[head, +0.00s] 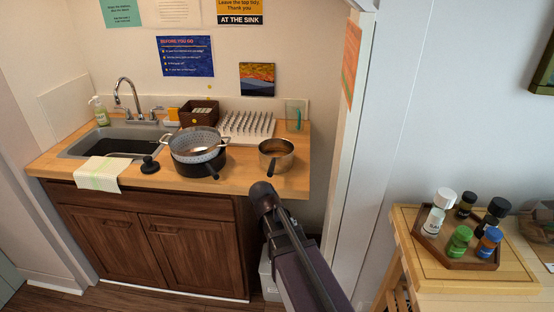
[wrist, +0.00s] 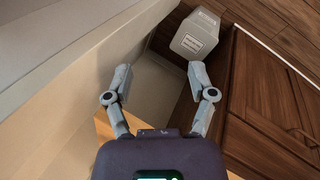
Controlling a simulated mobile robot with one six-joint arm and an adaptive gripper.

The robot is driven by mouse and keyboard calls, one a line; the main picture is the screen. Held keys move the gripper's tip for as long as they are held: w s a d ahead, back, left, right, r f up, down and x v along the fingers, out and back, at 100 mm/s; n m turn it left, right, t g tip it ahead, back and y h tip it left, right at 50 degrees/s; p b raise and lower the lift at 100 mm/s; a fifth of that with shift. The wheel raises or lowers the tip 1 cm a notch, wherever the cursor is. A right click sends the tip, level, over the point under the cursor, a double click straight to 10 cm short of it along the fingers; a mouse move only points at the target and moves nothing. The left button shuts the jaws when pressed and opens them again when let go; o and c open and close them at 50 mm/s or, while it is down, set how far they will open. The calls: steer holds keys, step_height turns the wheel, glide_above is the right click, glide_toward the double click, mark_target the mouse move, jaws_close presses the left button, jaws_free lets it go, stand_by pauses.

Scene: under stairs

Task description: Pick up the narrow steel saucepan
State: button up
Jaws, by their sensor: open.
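The narrow steel saucepan (head: 276,149) stands upright near the right end of the wooden counter in the head view. It looks empty, and its short dark handle points toward the front edge. My arm reaches up from the bottom of the head view, its dark end in front of the counter and below the saucepan; my fingers cannot be made out there. In the wrist view my gripper (wrist: 158,78) is open and empty, its two grey fingers wide apart. The saucepan is not in the wrist view.
A colander (head: 196,140) sits in a wider black pan (head: 204,163) left of the saucepan. A dish rack (head: 246,127) stands behind. A pale box (wrist: 194,40) is on the floor beside the cabinet. A wall (head: 346,150) bounds the counter's right; a side table (head: 475,278) holds bottles.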

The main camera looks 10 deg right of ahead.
steer(key=w+a+r+n+t+h, duration=0.2)
steer(key=w+a+r+h, duration=0.3)
steer(key=w, duration=0.5)
steer(key=n+t+h, duration=0.1)
steer(key=t+h, duration=0.3)
glide_toward(272, 165)
steer(key=a, duration=0.3)
steer(key=shift+w+d+f+p, duration=0.1)
steer(key=shift+w+f+p, duration=0.1)
steer(key=shift+p, duration=0.15)
steer(key=b+x, duration=0.2)
steer(key=x, duration=0.6)
steer(key=shift+d+f, duration=0.25)
steer(key=shift+d, duration=0.05)
steer(key=shift+d, duration=0.1)
steer(key=shift+w+b+x, duration=0.2)
steer(key=shift+b+x, duration=0.5)
steer(key=shift+x, duration=1.8)
